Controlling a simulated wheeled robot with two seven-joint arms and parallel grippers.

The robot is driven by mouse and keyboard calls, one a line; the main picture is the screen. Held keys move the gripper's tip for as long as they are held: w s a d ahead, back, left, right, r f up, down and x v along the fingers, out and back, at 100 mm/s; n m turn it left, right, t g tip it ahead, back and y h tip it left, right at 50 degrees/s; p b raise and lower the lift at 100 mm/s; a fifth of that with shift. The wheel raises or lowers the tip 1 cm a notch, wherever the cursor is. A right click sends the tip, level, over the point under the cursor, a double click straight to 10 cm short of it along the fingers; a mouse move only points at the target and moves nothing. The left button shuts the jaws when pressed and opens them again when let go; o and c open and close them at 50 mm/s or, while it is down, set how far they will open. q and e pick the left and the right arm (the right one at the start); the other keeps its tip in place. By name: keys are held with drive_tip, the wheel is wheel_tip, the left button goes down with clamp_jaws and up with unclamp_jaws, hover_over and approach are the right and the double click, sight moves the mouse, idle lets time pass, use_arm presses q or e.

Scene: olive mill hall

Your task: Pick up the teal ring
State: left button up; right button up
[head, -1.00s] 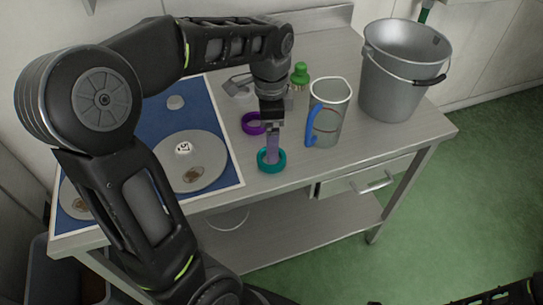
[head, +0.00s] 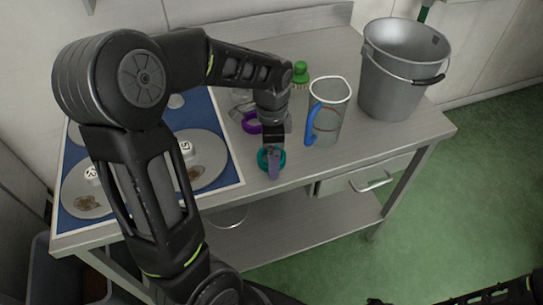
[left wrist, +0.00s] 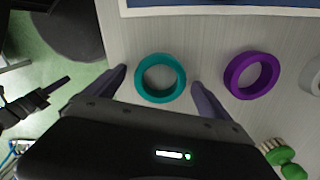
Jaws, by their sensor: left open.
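The teal ring (head: 264,160) lies flat on the steel table near its front edge. It also shows in the left wrist view (left wrist: 160,78), between the two fingers, with a small gap on each side. My left gripper (head: 273,166) is pointed down over the ring, open and empty; its fingers (left wrist: 158,82) hide part of the ring in the head view. Whether the fingertips touch the table cannot be told. My right gripper is not clearly in view; only dark parts show at the bottom right of the head view.
A purple ring (head: 251,122) lies behind the gripper. A clear jug (head: 327,118) with a blue handle stands to the right, a green-handled brush (head: 300,72) behind it, and a metal bucket (head: 398,75) farther right. A blue mat (head: 222,152) with round plates lies left.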

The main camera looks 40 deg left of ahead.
use_arm(q)
drive_tip(key=shift+f, duration=0.1)
drive_tip(key=shift+c, duration=0.3)
drive_tip(key=c, duration=1.5)
